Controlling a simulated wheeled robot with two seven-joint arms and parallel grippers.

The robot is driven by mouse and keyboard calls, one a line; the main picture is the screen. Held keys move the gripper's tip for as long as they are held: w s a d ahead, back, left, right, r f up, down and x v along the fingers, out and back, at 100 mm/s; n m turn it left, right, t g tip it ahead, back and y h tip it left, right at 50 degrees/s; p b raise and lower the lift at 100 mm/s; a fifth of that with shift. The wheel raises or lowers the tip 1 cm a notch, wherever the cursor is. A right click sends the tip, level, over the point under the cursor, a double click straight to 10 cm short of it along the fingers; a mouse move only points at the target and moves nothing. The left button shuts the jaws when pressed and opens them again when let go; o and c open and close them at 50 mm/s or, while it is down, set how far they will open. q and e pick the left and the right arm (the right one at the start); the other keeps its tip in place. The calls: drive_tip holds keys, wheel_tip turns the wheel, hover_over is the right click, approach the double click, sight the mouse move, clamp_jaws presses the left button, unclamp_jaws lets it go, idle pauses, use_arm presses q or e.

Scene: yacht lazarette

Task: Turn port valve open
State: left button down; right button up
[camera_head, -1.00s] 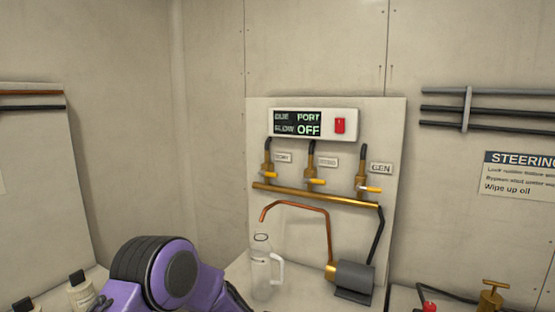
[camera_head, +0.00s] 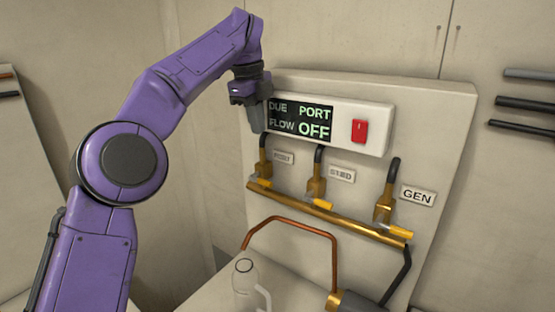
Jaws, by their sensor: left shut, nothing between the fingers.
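The port valve (camera_head: 264,160) is the leftmost of three brass valves on the brass manifold pipe (camera_head: 330,216). Its yellow handle (camera_head: 260,183) lies crosswise to the upright valve body, tilted slightly down to the right. The label beside it reads PORT. The display (camera_head: 299,121) above reads DUE PORT, FLOW OFF. My left gripper (camera_head: 257,125) points down above the port valve, in front of the display's left end. It is shut and empty, apart from the handle. My right gripper is out of view.
The STBD valve (camera_head: 317,180) and GEN valve (camera_head: 385,203) stand to the right, with yellow handles also crosswise. A red switch (camera_head: 359,131) sits right of the display. A copper spout (camera_head: 290,222), clear jug (camera_head: 245,285) and pump (camera_head: 360,302) are below.

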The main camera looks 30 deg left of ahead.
use_arm(q)
drive_tip(key=b, duration=0.3)
approach(263, 183)
drive_tip(key=f, duration=0.2)
drive_tip(key=w+f, duration=0.1)
drive_tip(key=f, duration=0.1)
drive_tip(key=shift+w+d+f+p, duration=0.15)
drive_tip(key=shift+f+p, duration=0.1)
drive_tip(key=shift+p, duration=0.05)
drive_tip(key=shift+f, duration=0.4)
drive_tip(key=shift+w+f, duration=0.4)
drive_tip(key=shift+f, duration=0.15)
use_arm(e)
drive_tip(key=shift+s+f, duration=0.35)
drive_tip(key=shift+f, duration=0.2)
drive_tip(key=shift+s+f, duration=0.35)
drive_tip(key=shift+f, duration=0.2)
use_arm(q)
drive_tip(key=shift+s+r, duration=0.15)
drive_tip(key=shift+s, duration=0.05)
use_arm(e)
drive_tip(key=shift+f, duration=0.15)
